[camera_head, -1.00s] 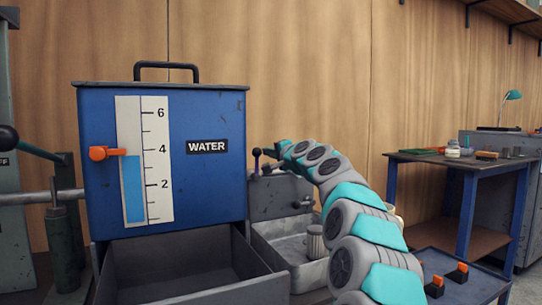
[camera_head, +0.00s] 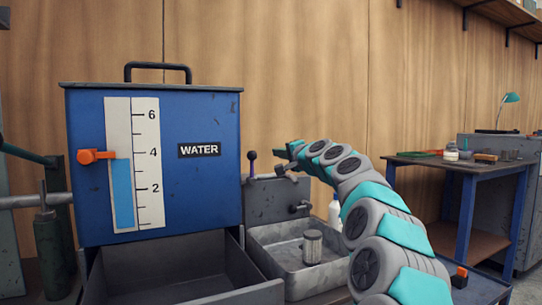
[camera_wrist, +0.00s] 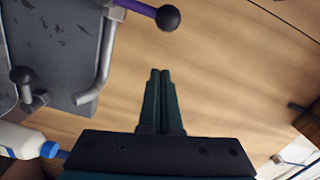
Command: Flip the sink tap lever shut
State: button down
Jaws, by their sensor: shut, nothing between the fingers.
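The sink tap lever (camera_head: 251,165) stands upright with a dark ball knob, above the back panel of the metal sink (camera_head: 290,284). In the wrist view the lever (camera_wrist: 136,6) is a purple rod ending in a black ball, at the top edge. A bent grey spout (camera_wrist: 99,88) hangs beside it. My gripper (camera_head: 277,152) is to the right of the lever in the head view, apart from it. In the wrist view my gripper (camera_wrist: 160,73) is shut and empty, with its tips below the black ball.
A ribbed metal cup (camera_head: 312,247) stands in the sink. A white bottle (camera_head: 334,213) is behind the sink's right side. A second black-knobbed handle (camera_wrist: 21,76) shows lower on the panel. The blue water tank (camera_head: 205,190) stands left, its gauge just under 4.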

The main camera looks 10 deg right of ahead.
jog(key=v, duration=0.8)
jog(key=shift+s, duration=0.3)
jog(key=shift+d, duration=0.1)
